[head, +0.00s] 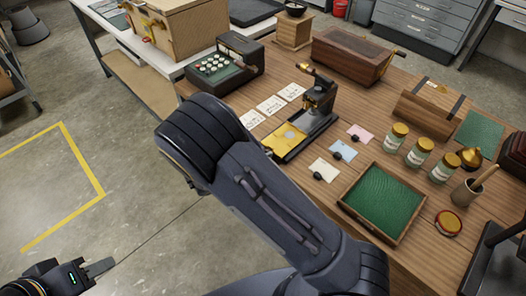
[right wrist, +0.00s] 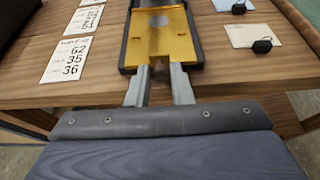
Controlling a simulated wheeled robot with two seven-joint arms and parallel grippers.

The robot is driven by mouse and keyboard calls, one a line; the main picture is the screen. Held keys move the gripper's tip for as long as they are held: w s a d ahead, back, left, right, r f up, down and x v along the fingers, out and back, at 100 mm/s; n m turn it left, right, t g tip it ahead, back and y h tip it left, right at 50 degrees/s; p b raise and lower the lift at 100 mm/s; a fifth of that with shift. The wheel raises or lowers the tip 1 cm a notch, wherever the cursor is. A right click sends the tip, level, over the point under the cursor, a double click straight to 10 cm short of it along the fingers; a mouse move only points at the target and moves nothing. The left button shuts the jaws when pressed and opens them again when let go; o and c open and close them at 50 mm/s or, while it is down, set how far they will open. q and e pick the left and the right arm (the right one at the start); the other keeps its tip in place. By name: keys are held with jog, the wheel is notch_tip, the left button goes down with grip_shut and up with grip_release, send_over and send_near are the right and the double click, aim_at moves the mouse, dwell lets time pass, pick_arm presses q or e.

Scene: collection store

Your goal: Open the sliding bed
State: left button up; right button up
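A dark press (head: 318,98) stands on the wooden table, with a yellow sliding bed (head: 284,138) at its base. The bed also shows in the right wrist view (right wrist: 161,48), lying in a dark frame. I cannot tell whether the fingertips touch the bed. In the head view my right arm hides that gripper. My left gripper (head: 100,267) is at the lower left, over the floor, far from the press; its finger opening cannot be made out.
Number cards (head: 271,105) lie left of the press, and coloured tags (head: 342,150) lie right of it. A green-lined tray (head: 382,199), several jars (head: 419,152) and a keyed machine (head: 222,66) also stand on the table.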

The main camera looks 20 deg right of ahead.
jog(key=o, duration=0.4)
jog(key=b+v, duration=0.1)
jog(key=v, duration=0.6)
jog(key=shift+s+a+r, duration=0.1)
jog(key=shift+s+a, duration=0.05)
jog(key=shift+a, duration=0.15)
